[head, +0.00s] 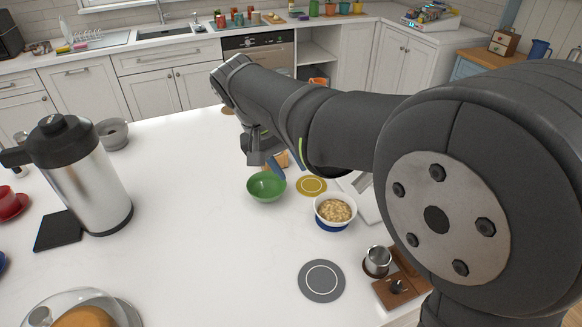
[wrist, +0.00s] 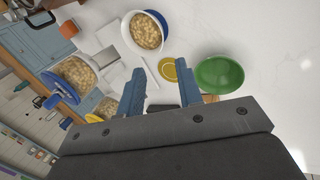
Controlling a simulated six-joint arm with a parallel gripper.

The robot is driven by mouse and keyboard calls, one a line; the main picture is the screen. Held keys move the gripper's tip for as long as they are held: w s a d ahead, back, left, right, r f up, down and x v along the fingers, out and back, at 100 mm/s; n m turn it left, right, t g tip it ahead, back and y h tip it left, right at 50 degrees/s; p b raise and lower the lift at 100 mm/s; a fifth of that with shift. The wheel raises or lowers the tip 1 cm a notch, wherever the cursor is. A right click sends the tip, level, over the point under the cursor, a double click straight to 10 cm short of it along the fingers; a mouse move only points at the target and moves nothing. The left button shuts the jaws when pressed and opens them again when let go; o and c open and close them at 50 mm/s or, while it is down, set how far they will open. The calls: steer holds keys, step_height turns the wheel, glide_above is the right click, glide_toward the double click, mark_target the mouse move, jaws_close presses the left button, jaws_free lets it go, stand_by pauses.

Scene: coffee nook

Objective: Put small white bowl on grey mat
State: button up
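The grey mat (head: 322,293) is a round disc with a pale ring, bare, on the white counter near the front in the head view. The closest match to the small white bowl is a white-rimmed bowl (head: 333,223) with a blue lower outside, holding pale food pieces, behind the mat. It also shows at the top of the wrist view (wrist: 136,16). No empty, plain white bowl is clear. My gripper (head: 276,168) is above the counter behind the green bowl, partly hidden by my arm. In the wrist view its blue fingers (wrist: 158,80) are apart with nothing held.
A green bowl (head: 266,188) and a yellow mat (head: 311,185) lie beside the white-rimmed bowl. A metal cup (head: 377,259) and a wooden box (head: 396,290) stand right of the grey mat. A steel jug (head: 85,180) stands left. The counter's middle is clear.

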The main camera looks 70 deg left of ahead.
mark_target(317, 212)
steer(key=x, duration=1.7)
steer(key=shift+w+f, duration=0.15)
steer(key=shift+f, duration=0.05)
steer(key=shift+c, duration=0.2)
jaws_close()
